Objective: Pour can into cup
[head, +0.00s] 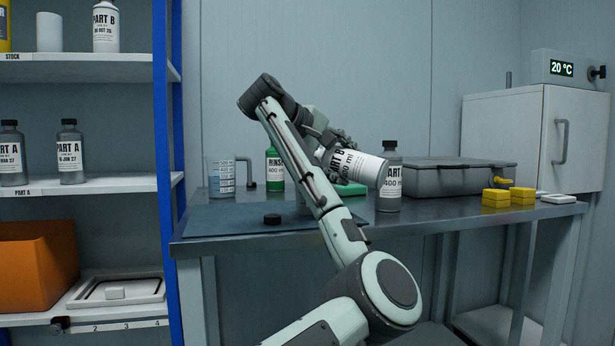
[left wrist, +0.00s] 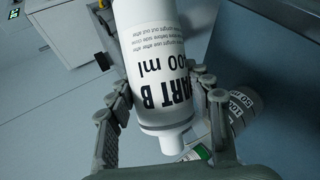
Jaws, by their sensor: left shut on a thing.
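The white PART B can (head: 352,163) is held in my left gripper (head: 335,155) above the table, tilted close to level. In the left wrist view the can (left wrist: 155,65) lies between the fingers (left wrist: 160,100), its narrow white neck toward the bottom of the picture. I see no liquid leaving it. A clear graduated vessel (head: 222,180) stands upright on the table at the left, well apart from the can. A pale upright shape (head: 303,204) is mostly hidden behind my left arm; I cannot tell if it is a cup. My right gripper is out of view.
A grey PART A bottle (head: 389,184) stands close beside the can. A green-labelled RINSE bottle (head: 274,168) is behind my arm. A black cap (head: 272,219) lies on the mat. A grey case (head: 450,178) and yellow blocks (head: 496,198) are at the right; shelves (head: 90,188) are left.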

